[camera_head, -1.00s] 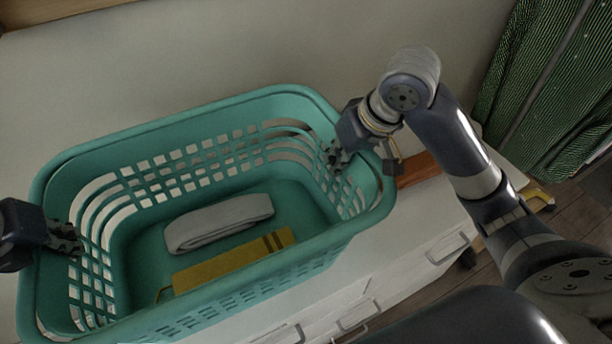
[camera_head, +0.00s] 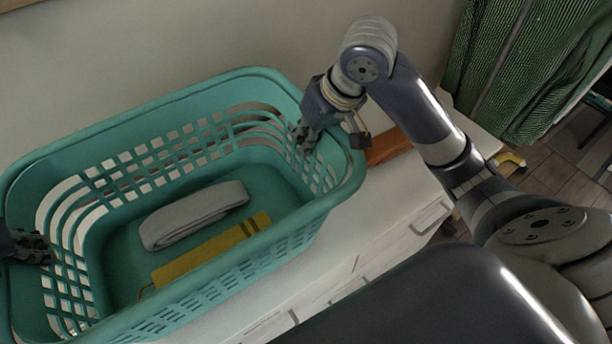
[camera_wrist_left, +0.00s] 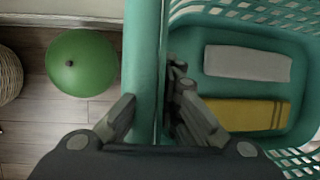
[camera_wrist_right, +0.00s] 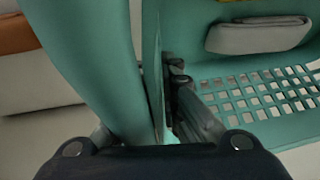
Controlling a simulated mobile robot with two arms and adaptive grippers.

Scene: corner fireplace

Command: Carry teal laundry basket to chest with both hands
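The teal laundry basket (camera_head: 255,82) fills the left of the head view, on or just above a white chest (camera_head: 385,215); I cannot tell if they touch. Inside lie a folded grey-white cloth (camera_head: 194,215) and a yellow cloth (camera_head: 212,252). My left gripper (camera_head: 40,248) is at the basket's left end; in the left wrist view its fingers (camera_wrist_left: 150,125) straddle the rim, closed on it. My right gripper (camera_head: 308,138) is at the right end; in the right wrist view its fingers (camera_wrist_right: 150,130) straddle the rim wall, though the outer finger is mostly hidden.
A brown-orange object (camera_head: 388,147) lies on the chest just right of the basket. A green striped curtain (camera_head: 520,70) hangs at the right.

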